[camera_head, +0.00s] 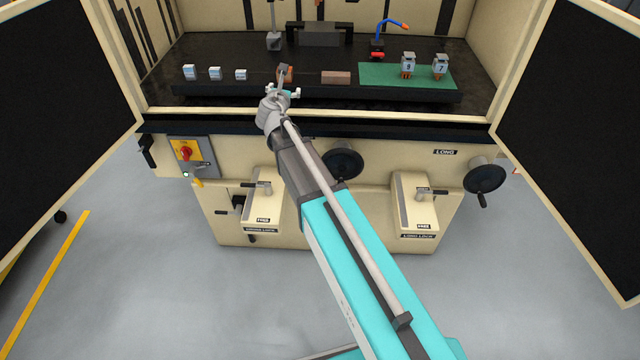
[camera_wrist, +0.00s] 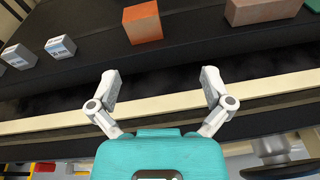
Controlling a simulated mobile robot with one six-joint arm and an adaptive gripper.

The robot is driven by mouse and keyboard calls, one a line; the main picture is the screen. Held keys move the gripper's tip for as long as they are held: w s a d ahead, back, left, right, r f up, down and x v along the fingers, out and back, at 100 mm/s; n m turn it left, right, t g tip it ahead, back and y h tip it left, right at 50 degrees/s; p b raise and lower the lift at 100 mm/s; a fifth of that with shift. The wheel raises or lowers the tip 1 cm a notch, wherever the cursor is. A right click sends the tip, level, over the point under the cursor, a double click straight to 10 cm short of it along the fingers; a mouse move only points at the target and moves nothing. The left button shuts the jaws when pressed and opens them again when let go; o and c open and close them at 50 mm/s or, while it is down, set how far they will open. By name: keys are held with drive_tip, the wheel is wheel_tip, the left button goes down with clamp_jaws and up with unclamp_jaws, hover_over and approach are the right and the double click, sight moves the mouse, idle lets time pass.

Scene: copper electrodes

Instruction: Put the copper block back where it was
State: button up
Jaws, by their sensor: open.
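A small orange-copper block (camera_wrist: 142,22) sits on the dark bed in front of my gripper in the wrist view. In the head view the same copper block (camera_head: 288,75) is partly hidden behind my gripper (camera_head: 283,92). My gripper's two fingers (camera_wrist: 160,84) are spread apart with nothing between them, short of the block and over the bed's front edge. A longer pinkish-brown block (camera_head: 336,77) lies to the right on the bed; it also shows in the wrist view (camera_wrist: 258,10). I cannot tell for sure which block the task names.
Several small white-and-blue labelled blocks (camera_head: 215,73) stand in a row at the left. A green mat (camera_head: 385,75) at the right holds two numbered holders (camera_head: 408,66). A grey vise (camera_head: 320,36) and a blue hose (camera_head: 390,24) stand behind. Open doors (camera_head: 575,120) flank the machine.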

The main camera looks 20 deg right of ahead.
drive_tip(key=s+d+f+m+g, duration=0.4)
drive_tip(key=s+f+m, duration=0.1)
drive_tip(key=s+m, duration=0.25)
drive_tip(key=s+d+f+m+g, duration=0.4)
drive_tip(key=s+m, duration=0.3)
drive_tip(key=m, duration=0.2)
drive_tip(key=s+a+f+m+g+y, duration=0.2)
drive_tip(key=s+f+m+g, duration=0.1)
drive_tip(key=s+m, duration=0.4)
drive_tip(key=s+a+f+m+g+y, duration=0.2)
drive_tip(key=s+m, duration=0.4)
drive_tip(key=s, duration=0.5)
drive_tip(key=shift+s+a+f+m+g+y, duration=0.3)
drive_tip(key=shift+f+g+y, duration=0.2)
drive_tip(key=shift+g+y, duration=0.35)
drive_tip(key=shift+w, duration=0.1)
wheel_tip(320, 180, up, 16)
drive_tip(key=p, duration=1.6)
drive_tip(key=shift+r, duration=0.15)
